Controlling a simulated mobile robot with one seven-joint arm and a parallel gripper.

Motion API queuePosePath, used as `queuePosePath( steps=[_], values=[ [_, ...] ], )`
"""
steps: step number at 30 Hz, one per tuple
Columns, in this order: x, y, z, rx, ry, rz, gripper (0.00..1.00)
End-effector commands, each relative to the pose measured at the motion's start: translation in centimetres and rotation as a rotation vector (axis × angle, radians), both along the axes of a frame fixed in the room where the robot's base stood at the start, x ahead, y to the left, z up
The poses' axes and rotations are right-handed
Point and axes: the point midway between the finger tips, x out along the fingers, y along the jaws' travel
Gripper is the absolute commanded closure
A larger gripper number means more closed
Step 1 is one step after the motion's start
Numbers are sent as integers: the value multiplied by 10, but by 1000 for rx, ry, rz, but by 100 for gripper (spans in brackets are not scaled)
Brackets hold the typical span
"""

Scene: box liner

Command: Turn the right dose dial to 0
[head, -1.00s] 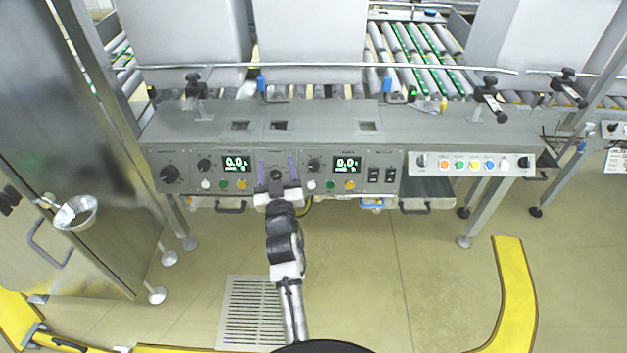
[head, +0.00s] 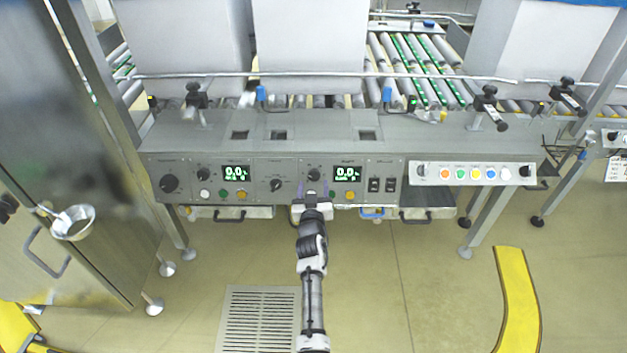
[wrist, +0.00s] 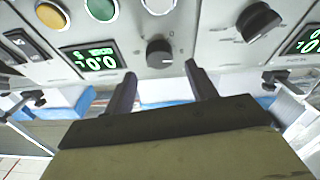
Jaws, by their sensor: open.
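The right dose dial (head: 313,174) is a small black knob on the grey control panel, left of the right lit display (head: 347,173), which reads about 0.0. In the wrist view the picture is turned over; the dial (wrist: 159,52) sits between and beyond my fingertips, beside its green display (wrist: 92,58). A pale mark shows on the knob; its scale is too small to read. My gripper (head: 312,194) is open and empty, just below the dial in the head view. The fingers (wrist: 160,75) appear apart from the dial.
A middle knob (head: 276,185) and the left display (head: 236,172) lie to the left. White, green and yellow buttons (head: 350,196) sit under the right display, near my gripper. Black switches (head: 374,184) and a coloured button box (head: 473,174) are farther right. Drawer handles (head: 229,215) jut out below.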

Motion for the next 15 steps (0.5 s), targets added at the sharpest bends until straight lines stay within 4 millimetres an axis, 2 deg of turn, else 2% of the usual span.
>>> queuePosePath(
  steps=[1, 6, 15],
  values=[
    [8, 1, 1, 0, -1, 0, 44],
    [26, 1, 0, 1, 1, 0, 44],
    [34, 2, 0, 0, 1, 0, 44]
  ],
)
